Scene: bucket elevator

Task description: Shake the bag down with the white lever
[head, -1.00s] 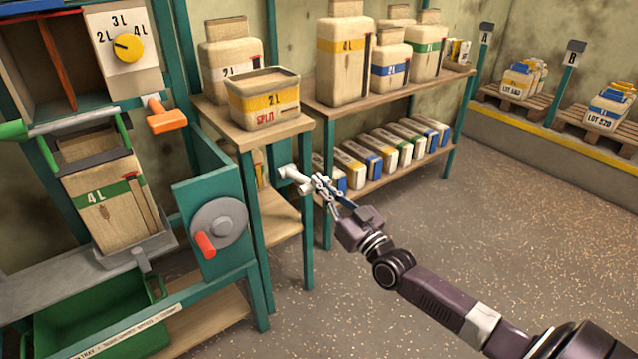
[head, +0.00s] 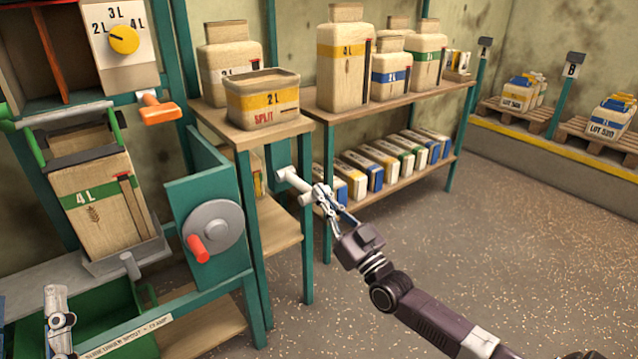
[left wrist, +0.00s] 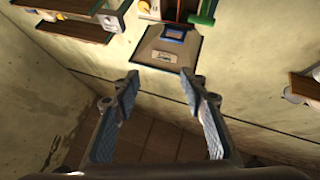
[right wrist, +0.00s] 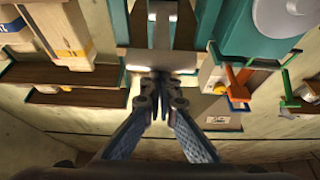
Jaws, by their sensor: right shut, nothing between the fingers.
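The bag marked 4L (head: 97,205), tan with a green band, stands in the filling frame at the left. The white lever (head: 292,181) sticks out from a teal mount beside the wooden stand. My right gripper (head: 322,197) is at the lever's outer end; its fingers are shut with nothing between them. The right wrist view shows the fingertips (right wrist: 158,82) together, close to a pale bar; contact is hard to tell. Part of my left gripper (head: 58,322) shows at the lower left. In the left wrist view its fingers (left wrist: 165,82) are apart and empty.
An orange handle (head: 159,110) and a grey wheel with a red knob (head: 212,225) are near the bag. A green tray (head: 100,315) is below. The floor at right is clear.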

